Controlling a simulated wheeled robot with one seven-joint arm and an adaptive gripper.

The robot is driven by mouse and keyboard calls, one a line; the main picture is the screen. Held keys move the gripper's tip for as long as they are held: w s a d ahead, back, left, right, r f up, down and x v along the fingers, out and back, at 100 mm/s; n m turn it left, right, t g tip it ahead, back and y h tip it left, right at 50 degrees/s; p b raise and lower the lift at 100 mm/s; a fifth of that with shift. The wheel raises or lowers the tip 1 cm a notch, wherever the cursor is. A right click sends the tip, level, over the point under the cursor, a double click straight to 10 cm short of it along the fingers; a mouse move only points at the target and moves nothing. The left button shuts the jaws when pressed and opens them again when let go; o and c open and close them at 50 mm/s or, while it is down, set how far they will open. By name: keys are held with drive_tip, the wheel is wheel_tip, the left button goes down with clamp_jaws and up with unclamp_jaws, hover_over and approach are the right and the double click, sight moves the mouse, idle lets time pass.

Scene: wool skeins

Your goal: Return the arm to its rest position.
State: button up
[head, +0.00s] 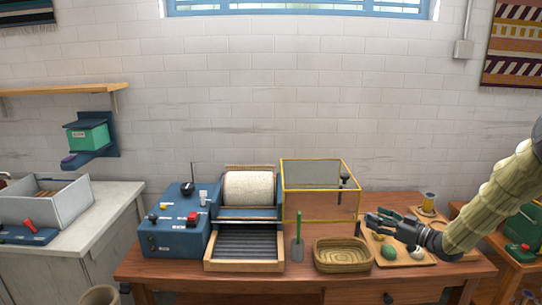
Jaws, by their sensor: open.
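My arm (494,203) reaches in from the right edge in a pale ribbed sleeve. My gripper (384,221) is dark, points left and is open. It hangs above the right part of the wooden table (215,284), over a light board (376,243) with small round skeins. A green skein (389,252) shows just below the gripper, and a pale one (417,253) lies to its right. I see nothing between the fingers. The gripper hides part of the board.
Left of the gripper are a woven basket (343,264), a green upright tool (297,249), a yellow-framed clear box (319,212) and a drum machine (248,188) with a blue control box (175,240). Open air lies above the table.

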drive_tip(key=s+a+f+m+g+h, duration=0.15)
drive_tip(key=s+a+f, duration=0.25)
drive_tip(key=s+f, duration=0.45)
drive_tip(key=s+a+f+m+g+h, duration=0.1)
drive_tip(key=s+a+f+m+h, duration=0.3)
drive_tip(key=f, duration=0.7)
drive_tip(key=s+a+f+m+g+h, duration=0.1)
drive_tip(key=s+a+f+g+h, duration=0.15)
drive_tip(key=s+f, duration=0.65)
drive_tip(key=s+a+f+g+h, duration=0.1)
drive_tip(key=s+f+g, duration=0.1)
drive_tip(key=s, duration=1)
drive_tip(key=s+a+f+m+g+h, duration=0.1)
drive_tip(key=s+f+g, duration=0.2)
drive_tip(key=s, duration=0.9)
drive_tip(key=s+a+f+g+h, duration=0.1)
drive_tip(key=s+f+g, duration=0.2)
drive_tip(key=s, duration=1)
wheel_tip(320, 180, down, 2)
